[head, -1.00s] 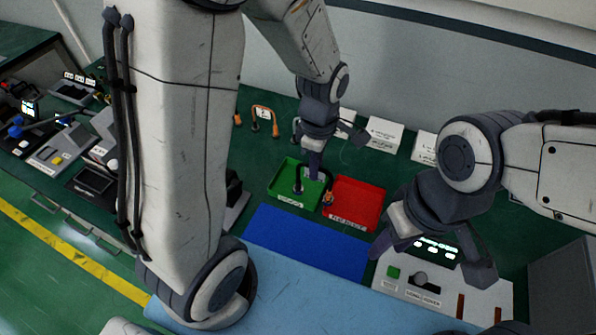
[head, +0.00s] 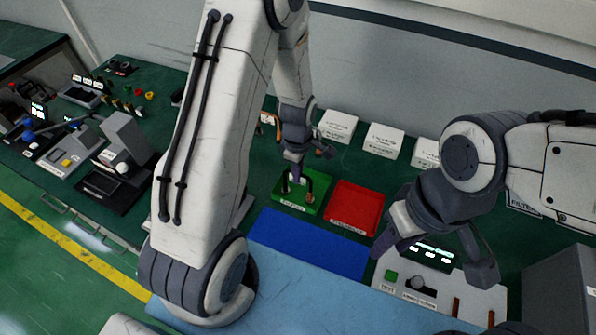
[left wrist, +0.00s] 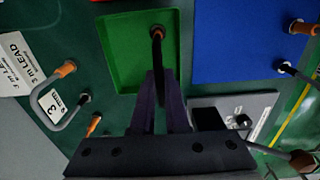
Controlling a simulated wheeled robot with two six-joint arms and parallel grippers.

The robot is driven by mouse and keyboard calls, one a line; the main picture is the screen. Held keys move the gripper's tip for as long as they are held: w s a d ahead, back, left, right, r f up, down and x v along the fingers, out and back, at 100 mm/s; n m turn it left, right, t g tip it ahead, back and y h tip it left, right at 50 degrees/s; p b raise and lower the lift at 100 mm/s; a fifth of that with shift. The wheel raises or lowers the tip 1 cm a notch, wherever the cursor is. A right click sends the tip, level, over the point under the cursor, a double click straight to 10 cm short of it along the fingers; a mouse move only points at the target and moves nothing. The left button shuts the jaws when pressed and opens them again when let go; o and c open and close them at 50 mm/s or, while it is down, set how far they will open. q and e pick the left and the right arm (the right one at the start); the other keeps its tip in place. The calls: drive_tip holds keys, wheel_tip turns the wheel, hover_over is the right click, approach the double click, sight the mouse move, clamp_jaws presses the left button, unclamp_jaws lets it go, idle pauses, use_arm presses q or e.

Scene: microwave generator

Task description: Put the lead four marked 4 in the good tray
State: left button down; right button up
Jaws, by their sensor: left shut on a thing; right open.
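A dark lead bent into an arch (head: 311,187) hangs from my left gripper (head: 296,173), which is shut on it. A pale tag shows on the lead, but its number is unreadable. The green tray (head: 325,184) is directly under it; its label is too small to read. In the left wrist view, the lead's orange end (left wrist: 157,33) appears over the green tray (left wrist: 123,55), between the fingers (left wrist: 159,80). Whether the ends touch the tray floor I cannot tell. My right gripper (head: 437,260) is open and empty above a control box.
A red tray (head: 356,207) stands right of the green one, with a blue mat (head: 310,243) in front. White boxes (head: 384,139) line the back. A grey lead marked 3 (left wrist: 50,108) lies left of the green tray in the left wrist view. The control box (head: 440,293) is at right.

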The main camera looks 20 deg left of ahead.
use_arm(q)
drive_tip(key=shift+f, duration=0.1)
drive_tip(key=c, duration=0.9)
unclamp_jaws()
drive_tip(key=shift+r, duration=0.3)
wheel_tip(320, 180, up, 11)
drive_tip(key=b, duration=0.2)
drive_tip(key=s+d+r+m, duration=0.5)
drive_tip(key=s+d+m, duration=0.4)
drive_tip(key=d+m, duration=0.25)
drive_tip(key=shift+s+d+m+h+b, duration=0.15)
drive_tip(key=shift+s+d+m+b, duration=0.25)
drive_tip(key=shift+s+m, duration=1.7)
drive_tip(key=shift+s+d+m+h+b, duration=0.2)
drive_tip(key=shift+s+d+m+b, duration=0.25)
drive_tip(key=shift+s+m, duration=1.65)
drive_tip(key=shift+s+d+m+h+b, duration=0.2)
drive_tip(key=shift+s+d+m, duration=0.3)
drive_tip(key=shift+s+m, duration=1.55)
